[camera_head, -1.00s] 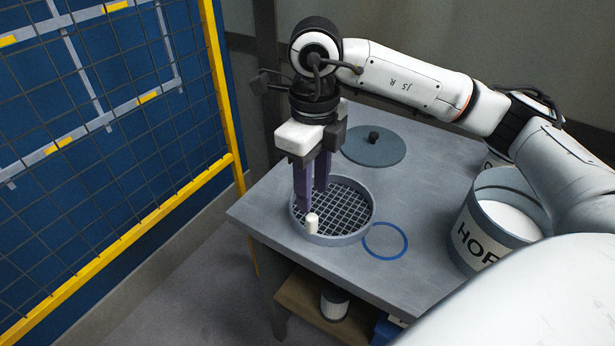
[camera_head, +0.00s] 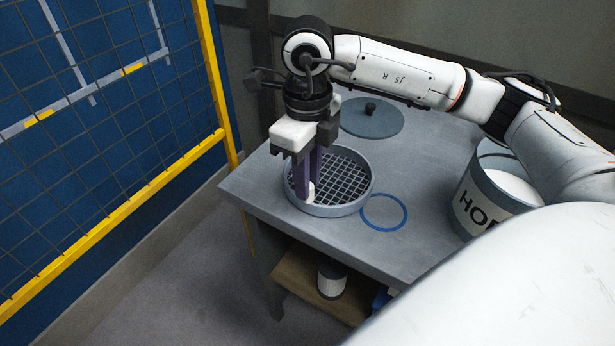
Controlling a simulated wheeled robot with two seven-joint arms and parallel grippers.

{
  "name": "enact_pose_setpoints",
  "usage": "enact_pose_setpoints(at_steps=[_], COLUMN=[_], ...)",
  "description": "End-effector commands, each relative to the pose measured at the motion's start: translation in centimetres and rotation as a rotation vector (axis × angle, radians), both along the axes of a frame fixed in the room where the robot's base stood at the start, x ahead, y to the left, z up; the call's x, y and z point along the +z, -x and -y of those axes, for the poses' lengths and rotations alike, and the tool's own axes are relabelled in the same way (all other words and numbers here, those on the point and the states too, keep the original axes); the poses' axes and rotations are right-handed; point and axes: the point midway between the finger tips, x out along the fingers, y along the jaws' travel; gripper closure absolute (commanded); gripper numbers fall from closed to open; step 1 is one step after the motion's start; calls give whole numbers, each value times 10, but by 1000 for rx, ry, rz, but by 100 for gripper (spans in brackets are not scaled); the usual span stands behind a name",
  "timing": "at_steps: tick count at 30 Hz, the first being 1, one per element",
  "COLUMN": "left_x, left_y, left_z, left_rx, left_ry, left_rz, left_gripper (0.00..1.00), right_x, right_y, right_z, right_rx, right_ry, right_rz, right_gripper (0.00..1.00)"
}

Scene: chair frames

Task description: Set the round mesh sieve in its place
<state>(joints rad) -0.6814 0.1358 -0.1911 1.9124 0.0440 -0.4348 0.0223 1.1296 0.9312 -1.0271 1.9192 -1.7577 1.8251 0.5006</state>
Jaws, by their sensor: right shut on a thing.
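The round mesh sieve (camera_head: 347,182) has a grey rim and a dark grid. It sits level at the left part of the grey table (camera_head: 440,242), and I see no gap under it. A short white peg (camera_head: 309,192) stands at its near-left rim. My right gripper (camera_head: 306,191) points straight down with purple fingers, shut on the sieve at this peg; the fingers partly hide the peg and rim. A blue ring marking (camera_head: 384,211) lies on the table just right of the sieve, its inside empty. My left gripper is not in view.
A grey lid with a black knob (camera_head: 371,119) lies behind the sieve. A lettered bucket with white contents (camera_head: 482,205) stands at the right. A lower shelf (camera_head: 306,287) holds a small white container (camera_head: 331,281). A yellow-framed mesh fence (camera_head: 217,95) stands left.

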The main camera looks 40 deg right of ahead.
Motion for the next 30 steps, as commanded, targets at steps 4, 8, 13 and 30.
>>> enact_pose_setpoints(at_steps=[4, 8, 13, 30], left_x=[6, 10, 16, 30], left_y=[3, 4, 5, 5], left_z=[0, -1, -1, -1], left_rx=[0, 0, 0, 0], left_ry=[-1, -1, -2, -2], left_rz=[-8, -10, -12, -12], left_gripper=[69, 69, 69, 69], right_x=[11, 19, 29, 52], right_y=[0, 0, 0, 0], right_z=[0, 0, 0, 0], right_rx=[0, 0, 0, 0], right_ry=[-1, -1, -2, 0], right_rz=[2, 2, 1, 1], right_gripper=[100, 100, 100, 100])
